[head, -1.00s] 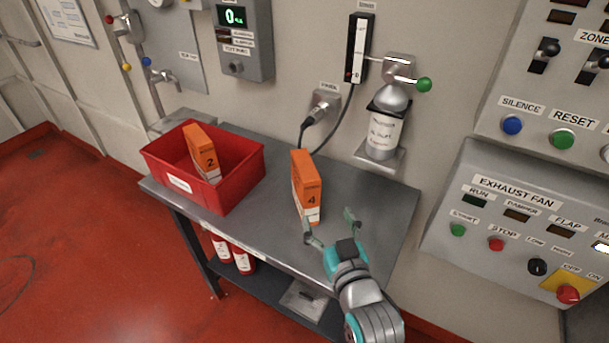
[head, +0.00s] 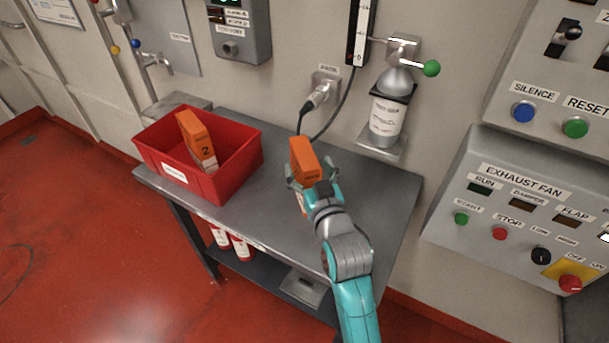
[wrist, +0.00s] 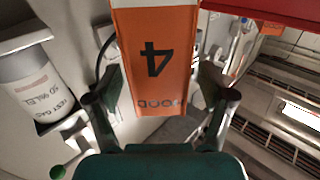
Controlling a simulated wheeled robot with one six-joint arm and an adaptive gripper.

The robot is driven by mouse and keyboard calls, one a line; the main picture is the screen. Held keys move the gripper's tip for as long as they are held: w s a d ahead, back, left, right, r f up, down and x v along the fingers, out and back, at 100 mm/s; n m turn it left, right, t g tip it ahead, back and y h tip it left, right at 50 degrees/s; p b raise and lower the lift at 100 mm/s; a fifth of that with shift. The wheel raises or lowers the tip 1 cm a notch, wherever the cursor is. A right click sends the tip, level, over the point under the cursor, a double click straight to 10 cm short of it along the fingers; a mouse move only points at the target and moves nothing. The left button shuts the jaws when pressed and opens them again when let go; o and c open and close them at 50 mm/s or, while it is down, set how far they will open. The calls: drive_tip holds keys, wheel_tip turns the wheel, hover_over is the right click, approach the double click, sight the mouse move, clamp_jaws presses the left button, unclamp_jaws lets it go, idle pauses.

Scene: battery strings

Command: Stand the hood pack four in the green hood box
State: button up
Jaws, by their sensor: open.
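The hood pack four, an orange box (head: 304,158), stands on the grey table in the head view. In the wrist view its face with an upside-down 4 (wrist: 155,62) fills the middle. My gripper (head: 312,180) is at the pack, with one finger on each side of it. In the wrist view my open gripper (wrist: 160,98) shows a gap between its fingers and the pack. The pack's lower front is partly hidden by my gripper in the head view. No green box shows in either view.
A red box (head: 230,185) at the table's left holds an orange pack marked 2 (head: 196,138). The grey table (head: 268,212) is clear between the box and my gripper. A plugged cable (head: 310,104) and a bottle (head: 388,115) are on the wall behind.

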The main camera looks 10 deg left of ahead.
drive_tip(key=shift+x, duration=1.2)
clamp_jaws()
drive_tip(key=shift+r, duration=0.1)
